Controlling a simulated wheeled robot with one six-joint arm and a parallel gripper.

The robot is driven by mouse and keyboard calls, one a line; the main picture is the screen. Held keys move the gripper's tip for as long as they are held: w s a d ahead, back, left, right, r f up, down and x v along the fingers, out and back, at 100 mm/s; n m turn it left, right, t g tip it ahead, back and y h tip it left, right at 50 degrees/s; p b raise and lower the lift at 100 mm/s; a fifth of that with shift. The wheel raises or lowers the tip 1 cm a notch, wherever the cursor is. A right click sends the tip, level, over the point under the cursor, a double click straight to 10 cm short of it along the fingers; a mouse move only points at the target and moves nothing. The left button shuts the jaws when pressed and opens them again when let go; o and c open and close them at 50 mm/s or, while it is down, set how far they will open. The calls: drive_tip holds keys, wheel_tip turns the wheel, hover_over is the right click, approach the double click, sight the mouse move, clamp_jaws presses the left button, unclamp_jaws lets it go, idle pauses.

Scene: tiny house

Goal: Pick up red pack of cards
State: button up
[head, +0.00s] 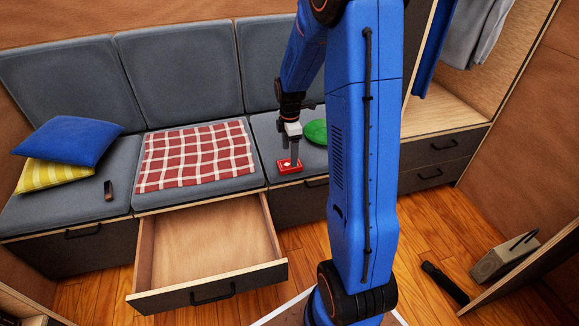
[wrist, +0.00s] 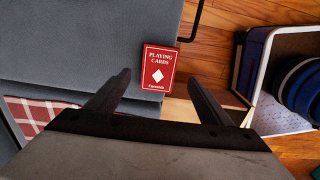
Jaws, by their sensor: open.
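The red pack of cards (wrist: 158,68) lies flat on the grey seat cushion, close to its front edge, with its "PLAYING CARDS" face up. In the head view the pack (head: 287,167) is on the right-hand part of the bench, partly covered by my gripper (head: 296,164). In the wrist view my gripper (wrist: 160,80) is open. Its two fingers stand apart on either side of the pack's lower end, and the pack shows ahead of and between the tips. I cannot tell the exact height of the fingers above the pack.
A red checked cloth (head: 195,157) lies on the middle cushion, above an open, empty drawer (head: 205,245). A green round item (head: 315,131) is right of my gripper. Blue (head: 70,145) and yellow (head: 45,178) pillows and a small dark object (head: 108,190) are at left.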

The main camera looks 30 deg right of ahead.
sight(289, 164)
drive_tip(key=shift+w+f, duration=0.15)
drive_tip(key=shift+f, duration=2.45)
drive_tip(key=shift+c, duration=0.5)
drive_tip(key=c, duration=1)
drive_tip(key=shift+c, duration=0.3)
